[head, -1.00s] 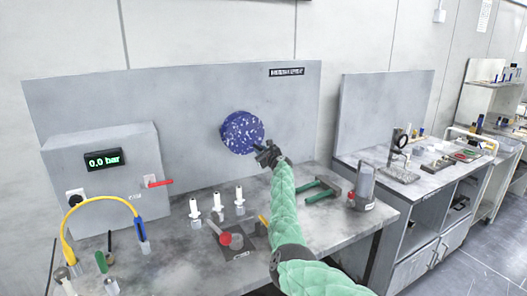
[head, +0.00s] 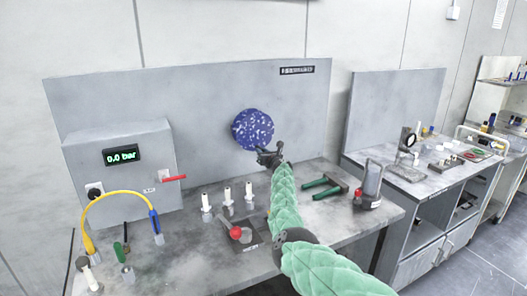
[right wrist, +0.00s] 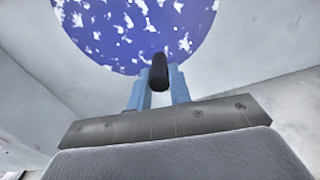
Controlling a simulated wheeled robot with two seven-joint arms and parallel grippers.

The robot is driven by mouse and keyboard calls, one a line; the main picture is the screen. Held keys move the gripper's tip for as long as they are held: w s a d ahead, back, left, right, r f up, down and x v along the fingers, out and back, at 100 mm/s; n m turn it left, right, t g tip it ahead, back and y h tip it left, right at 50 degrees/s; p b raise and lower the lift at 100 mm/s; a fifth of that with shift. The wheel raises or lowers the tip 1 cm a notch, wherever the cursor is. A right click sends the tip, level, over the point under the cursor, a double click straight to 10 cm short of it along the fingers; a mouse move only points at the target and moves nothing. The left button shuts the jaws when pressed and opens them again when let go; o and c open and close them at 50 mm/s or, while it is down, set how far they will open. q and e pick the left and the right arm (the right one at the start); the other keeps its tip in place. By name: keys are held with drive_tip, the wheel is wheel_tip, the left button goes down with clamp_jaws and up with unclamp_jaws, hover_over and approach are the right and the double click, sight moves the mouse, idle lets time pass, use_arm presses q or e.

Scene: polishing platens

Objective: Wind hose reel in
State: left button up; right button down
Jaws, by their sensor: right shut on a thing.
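The hose reel (head: 253,129) is a round blue disc with white speckles on the grey back panel. It also fills the top of the right wrist view (right wrist: 100,30). My right gripper (head: 269,155) is at the reel's lower right edge. In the right wrist view its blue fingers (right wrist: 160,92) are shut on a short black crank handle (right wrist: 160,72) in front of the disc. The gripper hides the handle in the head view. My left gripper is not in view.
A grey box with a 0.0 bar display (head: 122,155) and red lever (head: 173,178) stands left. The panel around the reel is mostly clear.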

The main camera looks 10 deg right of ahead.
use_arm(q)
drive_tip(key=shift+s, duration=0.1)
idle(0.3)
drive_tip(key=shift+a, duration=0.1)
use_arm(e)
drive_tip(key=c, duration=1.3)
unclamp_jaws()
drive_tip(key=shift+s, duration=0.1)
drive_tip(key=shift+s+d, duration=0.1)
drive_tip(key=shift+s, duration=0.05)
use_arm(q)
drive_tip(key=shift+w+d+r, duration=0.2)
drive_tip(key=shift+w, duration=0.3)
use_arm(e)
drive_tip(key=v, duration=0.7)
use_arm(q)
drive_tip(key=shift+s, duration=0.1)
use_arm(e)
drive_tip(key=shift+s, duration=0.1)
